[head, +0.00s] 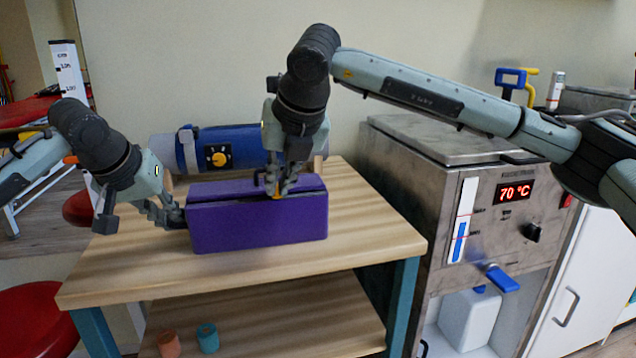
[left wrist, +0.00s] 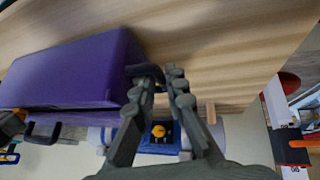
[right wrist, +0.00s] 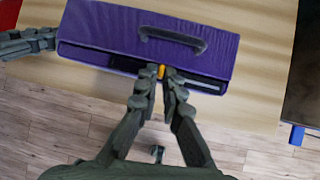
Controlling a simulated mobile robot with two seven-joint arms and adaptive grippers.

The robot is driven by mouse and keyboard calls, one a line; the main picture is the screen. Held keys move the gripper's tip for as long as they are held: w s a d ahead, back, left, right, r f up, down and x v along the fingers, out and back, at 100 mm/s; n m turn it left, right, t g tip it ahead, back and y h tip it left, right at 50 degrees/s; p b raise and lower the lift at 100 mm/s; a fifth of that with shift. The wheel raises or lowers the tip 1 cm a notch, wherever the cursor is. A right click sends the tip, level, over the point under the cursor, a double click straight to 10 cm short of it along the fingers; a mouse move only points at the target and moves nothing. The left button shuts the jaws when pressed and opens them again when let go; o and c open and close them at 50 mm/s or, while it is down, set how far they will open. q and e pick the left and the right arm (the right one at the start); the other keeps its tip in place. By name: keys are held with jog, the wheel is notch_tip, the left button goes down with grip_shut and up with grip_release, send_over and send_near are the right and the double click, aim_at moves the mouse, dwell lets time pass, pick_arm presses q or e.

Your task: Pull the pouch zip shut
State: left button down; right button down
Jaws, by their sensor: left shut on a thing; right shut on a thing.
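The purple pouch (head: 258,220) lies on the wooden table top, with a dark strap handle (right wrist: 172,38) on it. In the right wrist view a dark slit (right wrist: 95,57) runs along the pouch, showing on both sides of the yellow zip pull (right wrist: 160,72). My right gripper (head: 283,188) is above the pouch, shut on the zip pull. My left gripper (head: 176,214) is at the pouch's left end, shut on a small dark end tab (left wrist: 146,72), which its fingers partly hide.
A blue roll-shaped item with a yellow knob (head: 219,157) lies behind the pouch. A steel heater unit (head: 450,170) reading 70 °C stands right of the table (head: 370,235). The table top is clear in front and right of the pouch. Two small rolls (head: 207,337) are on the lower shelf.

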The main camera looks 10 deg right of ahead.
pick_arm(q)
jog(key=shift+d+f, duration=0.1)
pick_arm(e)
jog(key=shift+a+r, duration=0.1)
jog(key=shift+a, duration=2.75)
jog(key=c, duration=1.5)
grip_release()
jog(key=shift+r, duration=3.95)
pick_arm(q)
jog(key=c, duration=1.6)
grip_release()
jog(key=shift+c, duration=0.2)
jog(key=shift+r, duration=0.2)
pick_arm(e)
jog(key=shift+r, duration=0.1)
